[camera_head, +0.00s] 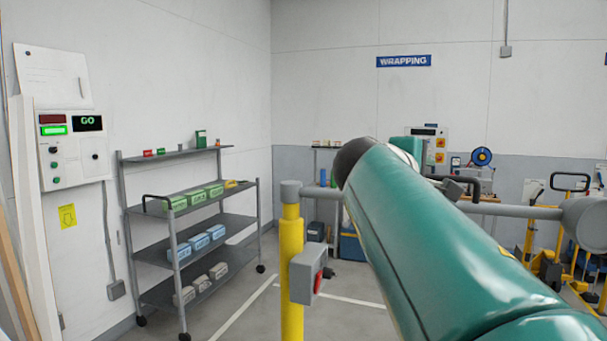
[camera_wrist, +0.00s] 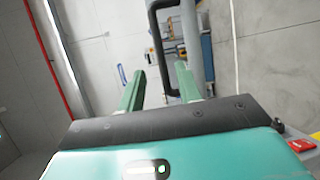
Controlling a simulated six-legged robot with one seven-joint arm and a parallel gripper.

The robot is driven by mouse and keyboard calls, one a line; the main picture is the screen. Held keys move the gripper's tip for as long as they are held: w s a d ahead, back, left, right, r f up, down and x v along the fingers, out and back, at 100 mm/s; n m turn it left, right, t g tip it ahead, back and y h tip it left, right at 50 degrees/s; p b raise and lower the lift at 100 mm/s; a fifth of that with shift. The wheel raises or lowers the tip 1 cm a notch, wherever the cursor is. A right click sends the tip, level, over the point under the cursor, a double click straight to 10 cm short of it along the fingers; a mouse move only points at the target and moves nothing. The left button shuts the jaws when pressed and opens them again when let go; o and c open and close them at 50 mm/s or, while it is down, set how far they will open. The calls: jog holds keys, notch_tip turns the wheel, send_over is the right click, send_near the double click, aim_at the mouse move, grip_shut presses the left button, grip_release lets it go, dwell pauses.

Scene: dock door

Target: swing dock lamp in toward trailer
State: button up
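The dock lamp has a grey arm (camera_head: 520,211) running right from the top of a yellow post (camera_head: 291,260) to a round grey lamp head (camera_head: 588,220) at the right edge. A black handle (camera_head: 462,182) sits on the lamp arm. In the wrist view the lamp arm (camera_wrist: 188,35) runs down from the top, with the black looped handle (camera_wrist: 152,45) on its left side. My gripper (camera_wrist: 159,78) is open, its two green fingers apart. The handle's bar shows between the fingers; I cannot tell whether they touch it. In the head view my arm hides most of the gripper.
Yellow equipment (camera_head: 550,265) stands right, behind the lamp. Floor between cart and post is clear.

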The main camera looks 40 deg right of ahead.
aim_at(438, 178)
jog(key=d, duration=0.3)
jog(key=d+f, duration=0.1)
jog(key=d, duration=0.2)
jog(key=d+f, duration=0.1)
jog(key=d, duration=0.2)
jog(key=shift+w+d, duration=0.2)
grip_shut()
